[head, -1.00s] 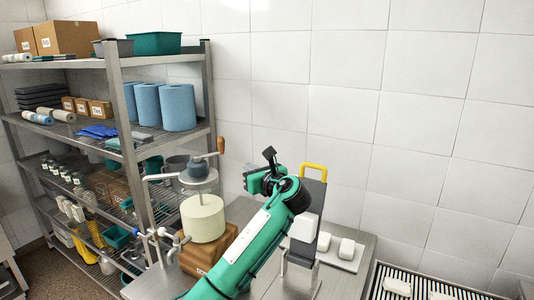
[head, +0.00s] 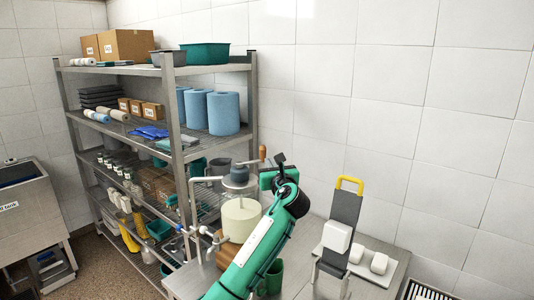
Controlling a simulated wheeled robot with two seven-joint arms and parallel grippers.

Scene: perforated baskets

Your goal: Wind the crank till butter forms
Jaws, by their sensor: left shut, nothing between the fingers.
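The churn has a cream-coloured drum (head: 240,219) with a grey lid (head: 237,176), and stands on a brown block at the left of the steel table. Its crank has an upright brown wooden handle (head: 262,152) above the lid's right side. My left gripper (head: 268,178) is shut and empty. It is just right of and below the crank handle in the picture; I cannot tell whether they touch. My green left arm covers part of the drum's right side and the block. No butter shows. My right gripper is not in view.
A steel shelf rack (head: 172,110) with boxes and blue rolls stands behind the churn. Pipes and a tap are at the churn's left. A green container (head: 271,279) is beside my arm.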

